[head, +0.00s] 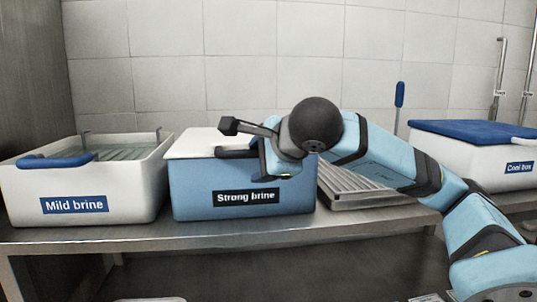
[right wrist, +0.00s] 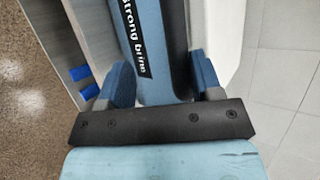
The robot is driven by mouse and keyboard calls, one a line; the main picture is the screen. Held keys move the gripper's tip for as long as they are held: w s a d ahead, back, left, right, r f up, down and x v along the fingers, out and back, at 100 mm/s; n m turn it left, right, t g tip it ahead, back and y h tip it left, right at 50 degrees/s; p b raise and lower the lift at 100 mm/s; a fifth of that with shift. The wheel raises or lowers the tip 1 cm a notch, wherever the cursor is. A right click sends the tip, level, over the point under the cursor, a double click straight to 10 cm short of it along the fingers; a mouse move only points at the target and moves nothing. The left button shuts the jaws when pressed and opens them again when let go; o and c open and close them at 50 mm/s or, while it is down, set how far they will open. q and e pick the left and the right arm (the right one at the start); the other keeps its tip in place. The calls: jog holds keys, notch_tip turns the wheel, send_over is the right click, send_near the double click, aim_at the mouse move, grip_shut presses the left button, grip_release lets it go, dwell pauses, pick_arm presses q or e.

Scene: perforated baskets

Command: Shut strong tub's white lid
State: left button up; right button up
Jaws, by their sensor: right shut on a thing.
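The strong tub is a blue box labelled "Strong brine" (head: 190,195) on the steel bench, left of centre in the head view. Its white lid (head: 190,143) lies over the top and looks about level; whether it sits fully flush I cannot tell. A dark bar (head: 233,153) runs along the lid's front edge. My right gripper (head: 268,160) is at the front right of this edge, its fingers on either side of it. In the right wrist view the gripper (right wrist: 163,82) spans the tub's upper front edge, the white lid (right wrist: 220,35) to the right. My left gripper is out of view.
A white "Mild brine" tub (head: 120,200) stands open at left, holding a basket (head: 125,153), with a blue handle (head: 55,161). A ridged steel tray (head: 345,188) lies to the right. A white cool box (head: 470,160) with blue lid stands far right.

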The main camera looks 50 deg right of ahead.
pick_arm(q)
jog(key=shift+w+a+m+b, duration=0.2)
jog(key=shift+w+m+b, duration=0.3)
jog(key=shift+b, duration=0.3)
pick_arm(e)
jog(key=v, duration=1.3)
jog(key=shift+s+r, duration=0.25)
jog(key=shift+s, duration=0.05)
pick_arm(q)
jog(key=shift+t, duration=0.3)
pick_arm(e)
jog(key=shift+a, duration=0.1)
